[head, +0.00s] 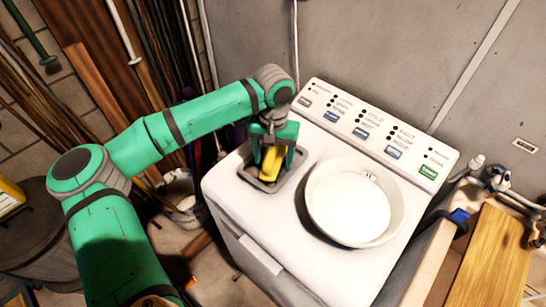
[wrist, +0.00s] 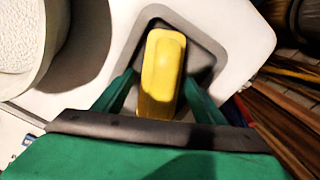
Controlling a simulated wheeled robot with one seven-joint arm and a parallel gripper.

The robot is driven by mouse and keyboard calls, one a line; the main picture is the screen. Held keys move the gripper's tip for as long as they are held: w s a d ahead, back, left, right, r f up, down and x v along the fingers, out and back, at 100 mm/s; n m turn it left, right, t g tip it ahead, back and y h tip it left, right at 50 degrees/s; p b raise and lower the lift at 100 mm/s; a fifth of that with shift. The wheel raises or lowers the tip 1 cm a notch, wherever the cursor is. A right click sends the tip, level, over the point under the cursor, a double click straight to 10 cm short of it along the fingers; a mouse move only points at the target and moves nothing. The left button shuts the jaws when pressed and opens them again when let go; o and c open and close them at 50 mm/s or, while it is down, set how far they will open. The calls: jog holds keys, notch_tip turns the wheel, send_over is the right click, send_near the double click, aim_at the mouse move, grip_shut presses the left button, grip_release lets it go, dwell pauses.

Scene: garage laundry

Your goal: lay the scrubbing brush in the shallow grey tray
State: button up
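The scrubbing brush is a yellow block-like piece, seen in the head view (head: 271,163) and in the wrist view (wrist: 162,70). My gripper (head: 272,172) points down over the washer's left part, with its green fingers along both sides of the brush.
The tray stands on a white washing machine (head: 262,228). A round white basin (head: 350,203) sits close to its right, and the control panel (head: 375,130) rises behind. A wooden board (head: 492,260) and tap (head: 495,178) are at the right. Poles and planks lean at the left.

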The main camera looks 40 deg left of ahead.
notch_tip(320, 180, up, 11)
jog(key=shift+r, duration=0.1)
jog(key=shift+s+r, duration=0.1)
jog(key=shift+r, duration=0.45)
dwell(0.5)
